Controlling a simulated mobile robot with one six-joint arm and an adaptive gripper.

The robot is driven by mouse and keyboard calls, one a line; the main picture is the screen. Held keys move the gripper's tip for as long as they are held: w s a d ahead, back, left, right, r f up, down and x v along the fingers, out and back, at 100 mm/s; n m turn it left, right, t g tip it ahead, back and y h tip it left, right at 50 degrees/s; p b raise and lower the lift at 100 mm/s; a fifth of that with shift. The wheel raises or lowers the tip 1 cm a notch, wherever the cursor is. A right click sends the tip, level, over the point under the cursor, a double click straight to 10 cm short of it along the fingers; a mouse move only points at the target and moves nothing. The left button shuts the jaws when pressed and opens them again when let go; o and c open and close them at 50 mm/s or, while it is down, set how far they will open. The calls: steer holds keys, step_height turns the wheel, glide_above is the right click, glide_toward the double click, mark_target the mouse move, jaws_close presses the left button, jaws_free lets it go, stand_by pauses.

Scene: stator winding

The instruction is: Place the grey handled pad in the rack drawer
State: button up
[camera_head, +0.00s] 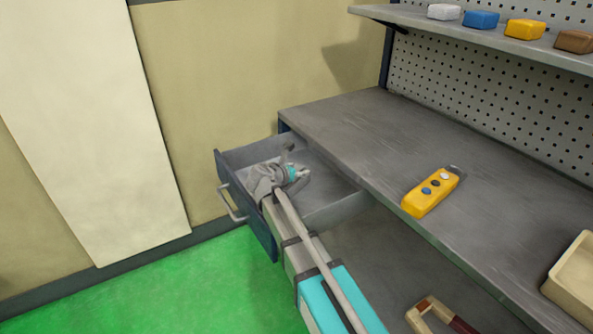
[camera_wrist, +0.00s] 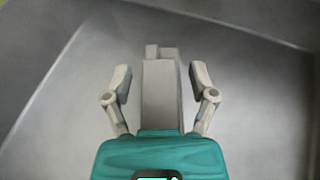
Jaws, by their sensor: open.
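The rack drawer (camera_head: 334,205) is pulled open under the left end of the workbench. My gripper (camera_head: 290,158) is inside the drawer, above its floor. In the wrist view my gripper (camera_wrist: 160,80) is open, with its two fingers spread apart. A grey block-like piece, which looks like the grey handled pad (camera_wrist: 161,98), stands between the fingers, with a visible gap on each side. Its near end is hidden behind the teal gripper body. In the head view my arm and gripper hide most of the drawer floor, and I cannot make out the pad clearly.
A yellow control pendant (camera_head: 432,193) lies on the workbench (camera_head: 345,120). A beige bin (camera_head: 577,280) is at the right edge. Several coloured blocks line the upper shelf (camera_head: 480,35). A wood-coloured handled item (camera_head: 440,315) is below the bench. Green floor lies left.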

steer(key=shift+r, duration=0.15)
steer(key=shift+s+a+r, duration=0.1)
steer(key=shift+s, duration=0.05)
steer(key=p+v, duration=0.4)
steer(key=v, duration=0.7)
steer(key=shift+s+a+p, duration=0.2)
steer(key=shift+s+p, duration=0.05)
steer(key=shift+p, duration=0.15)
